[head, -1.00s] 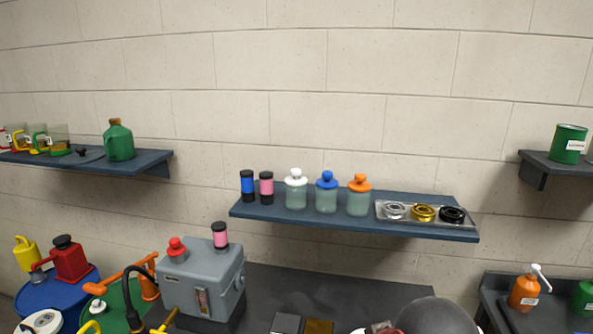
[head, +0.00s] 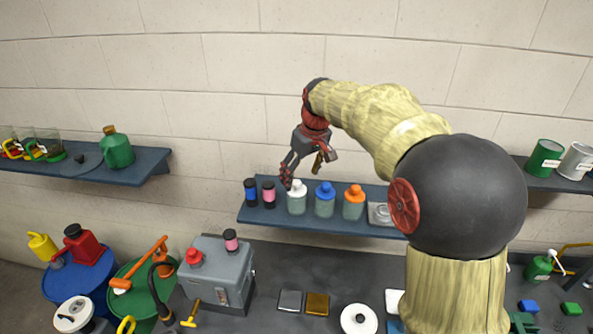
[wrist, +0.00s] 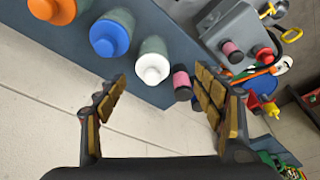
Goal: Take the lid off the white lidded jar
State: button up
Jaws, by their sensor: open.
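The white lidded jar (head: 297,203) stands upright on the blue wall shelf, with its white knobbed lid (head: 297,188) on it. It is the leftmost of three like jars. In the wrist view the white lid (wrist: 152,69) shows between and beyond my finger tips. My gripper (head: 304,172) is open and empty, above and just behind the white jar by the wall. It also shows in the wrist view (wrist: 160,85), with padded fingers spread wide. One finger overlaps the edge of the lid in the head view; I cannot tell whether they touch.
The blue-lidded jar (head: 325,204) and orange-lidded jar (head: 354,205) stand right of the white one. A pink canister (head: 269,195) and a blue canister (head: 250,192) stand close on its left. The shelf (head: 300,224) has a narrow free front strip. A grey machine (head: 222,270) is below.

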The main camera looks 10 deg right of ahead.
aim_at(297, 181)
jog(key=shift+w+r+p, duration=0.15)
jog(key=shift+w+p, duration=0.2)
jog(key=shift+w, duration=0.25)
jog(key=shift+w+r+p, duration=0.15)
jog(key=shift+w+p, duration=0.15)
jog(key=shift+w, duration=0.3)
jog(key=shift+w+f, duration=0.15)
jog(key=shift+f, duration=0.05)
jog(key=p+x, duration=0.1)
jog(key=x, duration=0.6)
jog(key=shift+w+d+f+p, duration=0.2)
jog(key=shift+w+f+p, duration=0.05)
jog(key=shift+p, duration=0.15)
jog(key=shift+s, duration=0.1)
jog(key=c, duration=0.3)
jog(key=c, duration=0.6)
